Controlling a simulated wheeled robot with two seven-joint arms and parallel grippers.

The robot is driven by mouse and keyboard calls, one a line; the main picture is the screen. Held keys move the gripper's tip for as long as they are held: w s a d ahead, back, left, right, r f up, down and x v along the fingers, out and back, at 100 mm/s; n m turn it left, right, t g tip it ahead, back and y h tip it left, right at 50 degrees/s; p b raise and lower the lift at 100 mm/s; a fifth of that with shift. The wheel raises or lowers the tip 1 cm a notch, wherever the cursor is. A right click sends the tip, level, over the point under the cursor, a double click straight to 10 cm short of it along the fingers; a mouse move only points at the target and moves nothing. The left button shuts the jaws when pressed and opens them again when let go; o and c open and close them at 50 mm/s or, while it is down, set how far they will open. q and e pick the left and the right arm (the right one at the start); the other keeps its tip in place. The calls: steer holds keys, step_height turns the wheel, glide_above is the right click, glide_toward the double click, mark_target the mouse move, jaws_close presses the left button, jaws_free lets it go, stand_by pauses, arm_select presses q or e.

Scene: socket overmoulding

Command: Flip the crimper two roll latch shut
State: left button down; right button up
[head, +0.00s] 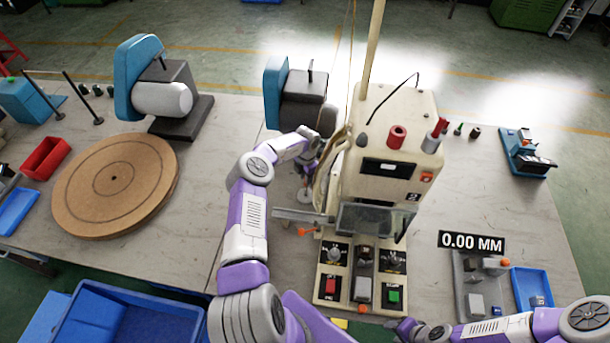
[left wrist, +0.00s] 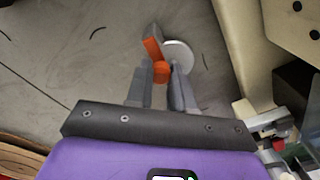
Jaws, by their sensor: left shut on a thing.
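My left gripper (head: 308,172) reaches down at the left side of the beige machine (head: 385,120). In the left wrist view its two fingers (left wrist: 161,82) are closed around a small orange piece, which I take to be the roll latch (left wrist: 161,71). An orange and grey lever part rises above the fingertips, tilted to the left. A pale round disc (left wrist: 183,56) sits behind it, partly hidden by the latch and fingers; it also shows in the head view (head: 305,196). My right gripper (head: 405,328) is low at the bottom edge, its fingers too unclear to read.
A blue and grey unit (head: 300,88) stands just behind my left gripper. A similar unit with a white cylinder (head: 162,98) and a brown round board (head: 115,185) are to the left. A control panel (head: 360,275) fronts the machine. Blue bins (head: 130,315) are at the lower left.

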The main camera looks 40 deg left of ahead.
arm_select(q)
steer(key=shift+d+n, duration=0.15)
steer(key=shift+n, duration=0.45)
steer(key=c, duration=1)
jaws_free()
steer(key=shift+w, duration=0.1)
step_height(320, 180, up, 8)
steer(key=shift+f, duration=0.2)
steer(key=shift+f, duration=0.1)
